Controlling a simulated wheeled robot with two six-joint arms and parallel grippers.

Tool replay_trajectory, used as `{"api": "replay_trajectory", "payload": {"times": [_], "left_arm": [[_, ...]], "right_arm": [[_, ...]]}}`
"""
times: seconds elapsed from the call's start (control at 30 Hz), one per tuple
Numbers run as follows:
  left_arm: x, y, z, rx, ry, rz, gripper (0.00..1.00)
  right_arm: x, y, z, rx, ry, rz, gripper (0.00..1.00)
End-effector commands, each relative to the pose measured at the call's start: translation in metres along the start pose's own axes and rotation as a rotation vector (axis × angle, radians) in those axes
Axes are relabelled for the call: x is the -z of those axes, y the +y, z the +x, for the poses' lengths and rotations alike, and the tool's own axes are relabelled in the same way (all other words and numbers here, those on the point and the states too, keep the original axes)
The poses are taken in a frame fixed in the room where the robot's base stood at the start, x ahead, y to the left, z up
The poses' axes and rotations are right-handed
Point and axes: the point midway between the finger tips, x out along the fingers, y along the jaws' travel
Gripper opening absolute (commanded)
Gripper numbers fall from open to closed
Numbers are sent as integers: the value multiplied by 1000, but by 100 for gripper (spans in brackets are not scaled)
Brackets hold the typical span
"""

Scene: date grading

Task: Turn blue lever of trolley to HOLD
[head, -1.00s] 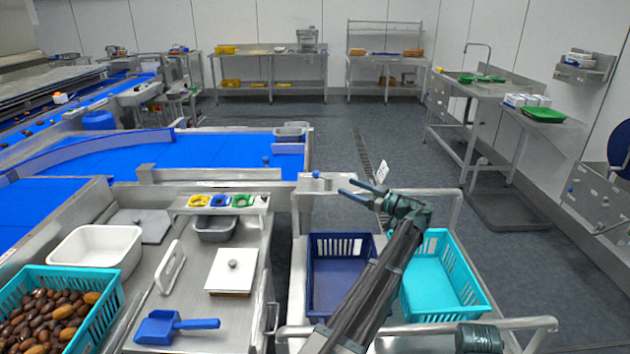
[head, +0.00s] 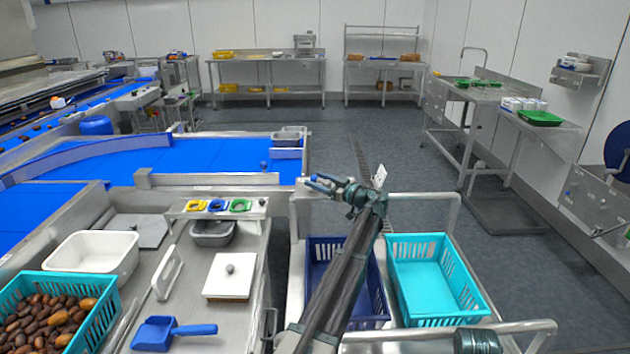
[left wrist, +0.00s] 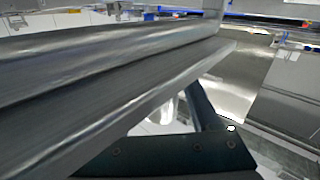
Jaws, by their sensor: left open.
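The trolley (head: 440,197) stands at centre right with a dark blue crate (head: 321,250) and a turquoise crate (head: 432,270) on it. The blue lever (head: 313,177) is a small blue piece at the trolley's back left corner, largely covered by my left gripper. My left gripper (head: 312,184) is open, with its fingertips at the lever in the head view. I cannot tell whether they touch it, nor which position the lever points to. The left wrist view shows a grey metal bar across the picture and a dark gripper part (left wrist: 170,155); the lever cannot be made out there. My right gripper is not in view.
A blue conveyor (head: 220,150) lies behind and left of the trolley. A steel bench (head: 190,290) on the left holds a turquoise crate of dates (head: 110,305), a white tub (head: 92,255) and a blue scoop (head: 155,333). Open floor (head: 400,140) lies beyond the trolley.

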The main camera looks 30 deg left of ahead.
Motion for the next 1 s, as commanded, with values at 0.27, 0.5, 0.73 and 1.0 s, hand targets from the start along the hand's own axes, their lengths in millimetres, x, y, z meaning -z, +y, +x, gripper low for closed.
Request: {"api": "replay_trajectory", "payload": {"times": [0.27,0.5,0.73,1.0], "left_arm": [[0,0,13,1,0,0,64],[0,0,13,1,0,0,60],[0,0,13,1,0,0,18],[0,0,13,0,0,0,0]], "right_arm": [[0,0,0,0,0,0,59],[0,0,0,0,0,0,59],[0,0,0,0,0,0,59],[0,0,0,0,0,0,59]]}}
